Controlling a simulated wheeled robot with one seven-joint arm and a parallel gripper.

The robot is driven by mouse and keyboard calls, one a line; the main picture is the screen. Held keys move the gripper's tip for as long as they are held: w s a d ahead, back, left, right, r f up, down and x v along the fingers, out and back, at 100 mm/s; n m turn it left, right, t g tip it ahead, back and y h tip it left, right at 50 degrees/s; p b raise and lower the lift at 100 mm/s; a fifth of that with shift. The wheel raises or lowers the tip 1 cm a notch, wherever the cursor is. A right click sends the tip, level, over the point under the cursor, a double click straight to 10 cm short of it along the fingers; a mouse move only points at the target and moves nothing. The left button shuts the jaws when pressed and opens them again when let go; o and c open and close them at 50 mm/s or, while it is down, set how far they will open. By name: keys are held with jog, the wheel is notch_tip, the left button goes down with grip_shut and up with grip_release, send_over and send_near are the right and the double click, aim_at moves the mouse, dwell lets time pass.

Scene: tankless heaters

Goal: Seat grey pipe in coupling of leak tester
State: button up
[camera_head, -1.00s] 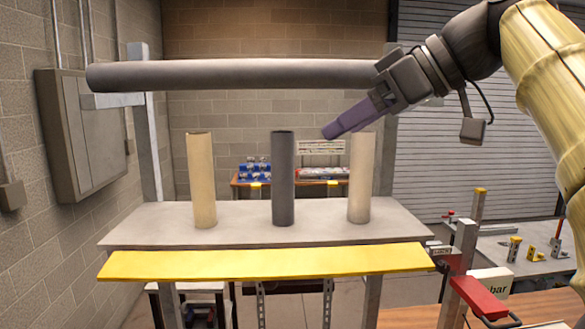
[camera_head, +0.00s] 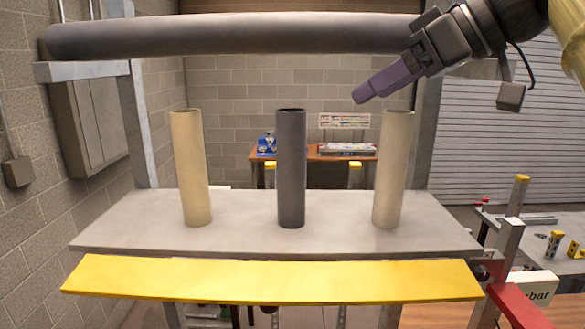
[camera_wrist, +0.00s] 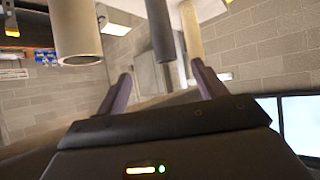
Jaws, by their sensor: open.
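The grey pipe (camera_head: 291,170) stands upright on a light grey shelf (camera_head: 130,225), between two cream pipes. My gripper (camera_head: 362,94) has purple fingers. In the head view it appears right of the grey pipe's top and a little above it, touching nothing. In the wrist view the fingers (camera_wrist: 161,78) are spread and empty, and the grey pipe (camera_wrist: 161,30) hangs from the top edge between them in the picture, beyond the tips. A red part (camera_head: 522,308) and a white box marked "bar" (camera_head: 532,288) show at lower right; I see no clear coupling there.
Cream pipes stand left (camera_head: 190,170) and right (camera_head: 393,170) of the grey pipe. A thick dark horizontal pipe (camera_head: 230,36) crosses above the shelf. A yellow board (camera_head: 270,280) runs along the shelf front. A workbench (camera_head: 315,153) stands behind.

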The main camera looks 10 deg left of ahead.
jog(key=p, duration=0.2)
send_near(291, 141)
jog(key=w+a+f, duration=0.1)
jog(key=w+a, duration=0.1)
jog(key=w+a+f, duration=0.2)
jog(key=shift+a+f, duration=0.15)
jog(key=shift+f, duration=0.1)
jog(key=shift+a, duration=0.2)
jog(key=p+x, duration=0.2)
jog(key=x, duration=0.2)
jog(key=shift+a, duration=0.15)
jog(key=shift+w+a+f, duration=0.15)
jog(key=shift+f, duration=0.15)
